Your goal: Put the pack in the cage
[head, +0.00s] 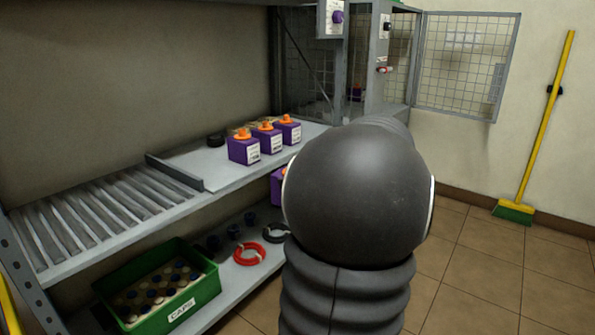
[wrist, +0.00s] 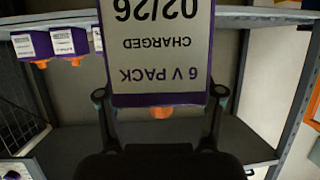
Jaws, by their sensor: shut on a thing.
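The purple pack (wrist: 160,99) fills the upper middle of the wrist view. Its white label reads upside down "6 V PACK CHARGED 02/26", and an orange part shows at its lower edge. My gripper (wrist: 160,92) is shut on it, one finger at each side. In the head view my arm hides the gripper; a bit of purple (head: 276,186) shows beside the arm, below the shelf edge, and I cannot tell if it is the held pack. The mesh cage (head: 307,62) stands at the back, its door (head: 466,66) swung open to the right. A small purple thing (head: 357,92) shows inside.
Several purple packs with orange caps (head: 243,150) stand on the upper shelf (head: 215,172), left of my arm. A low divider (head: 174,172) and rollers are further left. Below are a green caps crate (head: 203,291) and a red coil (head: 252,254). A broom (head: 540,125) leans right.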

